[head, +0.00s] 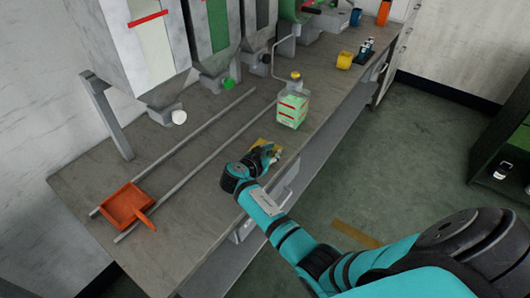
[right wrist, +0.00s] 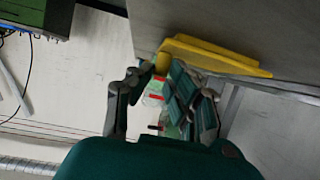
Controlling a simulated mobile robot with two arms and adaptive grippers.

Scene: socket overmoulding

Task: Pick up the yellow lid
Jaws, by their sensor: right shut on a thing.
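The yellow lid (head: 258,145) is a flat plate, mostly hidden behind my right gripper (head: 266,156) in the head view. In the right wrist view, the yellow lid (right wrist: 215,56) shows its thin edge and a rounded knob at its left end. The fingers of my right gripper (right wrist: 160,72) are closed at that knob end. The lid is by the grey bench surface; I cannot tell whether it touches it. My left gripper is not in view.
A green-and-clear container (head: 292,107) with red stripes stands on the bench (head: 200,215) just beyond my right gripper. Two metal rails run to the left, with an orange scoop (head: 128,205) at their near end. Hoppers line the wall. Yellow (head: 345,60) and orange cups stand farther back.

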